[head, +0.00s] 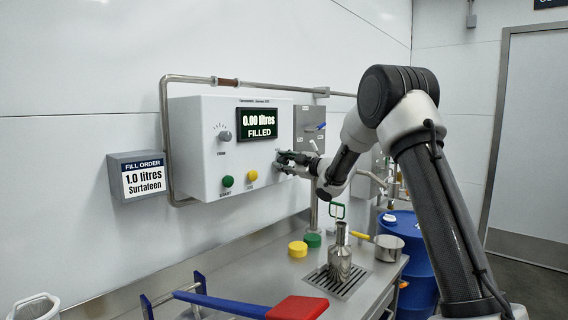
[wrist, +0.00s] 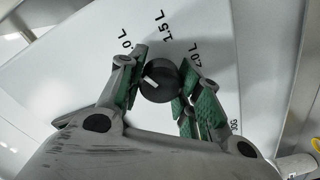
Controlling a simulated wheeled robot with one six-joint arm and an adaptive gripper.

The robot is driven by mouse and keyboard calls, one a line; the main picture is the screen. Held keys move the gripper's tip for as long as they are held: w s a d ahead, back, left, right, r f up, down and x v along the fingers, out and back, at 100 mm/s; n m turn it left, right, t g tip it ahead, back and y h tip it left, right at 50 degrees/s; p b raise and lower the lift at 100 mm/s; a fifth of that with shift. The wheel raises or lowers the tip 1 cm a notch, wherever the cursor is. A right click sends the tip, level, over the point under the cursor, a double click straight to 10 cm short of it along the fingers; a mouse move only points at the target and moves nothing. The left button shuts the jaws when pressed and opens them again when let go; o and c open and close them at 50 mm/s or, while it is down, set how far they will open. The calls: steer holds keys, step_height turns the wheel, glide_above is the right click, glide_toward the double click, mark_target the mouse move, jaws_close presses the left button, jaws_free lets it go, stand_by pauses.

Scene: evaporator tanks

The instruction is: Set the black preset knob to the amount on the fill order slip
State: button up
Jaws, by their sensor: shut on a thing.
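The fill order slip (head: 144,180) on the grey wall box reads "1.0 litres Surtateen". The black preset knob (wrist: 163,80) sits on the white panel (head: 205,165); my gripper mostly hides it in the head view. My gripper (head: 284,160) is at the panel's right part, and in the wrist view its green-padded fingers (wrist: 162,86) are shut on the knob from both sides. The knob's white mark points up and left, toward the left finger. Labels "1.5 L" and "2.0 L" show above and right; the left label is partly covered and reads ".0 L".
The panel's screen (head: 258,123) reads "0.00 litres FILLED". A grey knob (head: 224,135), a green button (head: 227,181) and a yellow button (head: 251,175) are on the panel. A steel vessel (head: 340,255) stands on the drain grate below. A blue drum (head: 410,250) stands at right.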

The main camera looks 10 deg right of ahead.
steer(key=shift+n, duration=0.6)
steer(key=shift+f, duration=0.1)
steer(key=o, duration=1)
steer(key=shift+o, duration=0.2)
steer(key=v, duration=1.2)
